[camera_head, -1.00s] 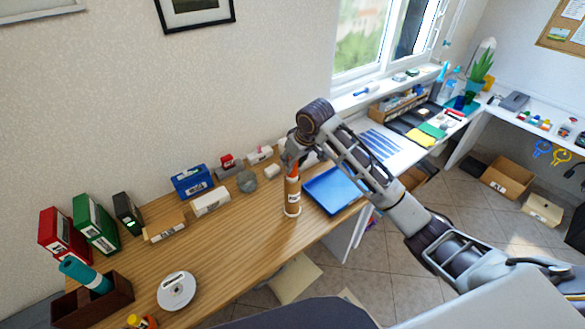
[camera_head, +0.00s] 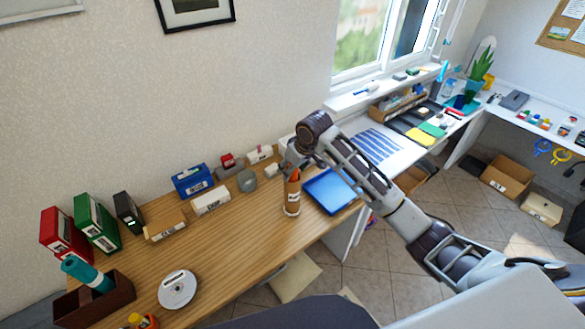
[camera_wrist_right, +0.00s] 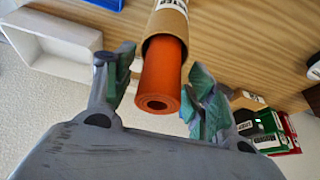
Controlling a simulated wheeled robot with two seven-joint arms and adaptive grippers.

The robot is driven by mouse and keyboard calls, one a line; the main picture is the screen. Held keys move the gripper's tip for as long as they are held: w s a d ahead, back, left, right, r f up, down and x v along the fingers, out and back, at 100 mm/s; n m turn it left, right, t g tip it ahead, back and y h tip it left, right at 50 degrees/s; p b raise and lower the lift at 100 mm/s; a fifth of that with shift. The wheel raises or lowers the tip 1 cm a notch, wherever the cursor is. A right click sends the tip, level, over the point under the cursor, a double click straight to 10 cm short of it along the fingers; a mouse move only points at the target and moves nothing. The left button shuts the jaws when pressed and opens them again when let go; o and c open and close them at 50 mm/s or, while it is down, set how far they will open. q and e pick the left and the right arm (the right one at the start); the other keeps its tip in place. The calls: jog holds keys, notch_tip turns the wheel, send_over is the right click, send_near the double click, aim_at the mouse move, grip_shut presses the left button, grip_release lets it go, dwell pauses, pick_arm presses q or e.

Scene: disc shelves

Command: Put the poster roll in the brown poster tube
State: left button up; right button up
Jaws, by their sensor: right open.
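The orange poster roll (camera_head: 294,176) stands partly inside the upright brown poster tube (camera_head: 292,203) on the wooden desk. In the right wrist view the roll (camera_wrist_right: 160,78) sticks out of the mouth of the tube (camera_wrist_right: 170,22), its hollow end facing the camera. My right gripper (camera_head: 292,165) is above the tube, at the roll's free end. In the right wrist view its fingers (camera_wrist_right: 161,66) are open, one on each side of the roll, with gaps showing. How deep the roll sits is hidden by the tube. My left gripper is not in view.
A blue tray (camera_head: 330,191) lies right of the tube. A teal roll (camera_head: 84,272) leans in a brown box (camera_head: 96,305). The desk in front of the tube is clear.

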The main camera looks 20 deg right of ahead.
jog(key=shift+r, duration=0.1)
jog(key=b+v, duration=0.2)
jog(key=v, duration=1)
dwell(0.9)
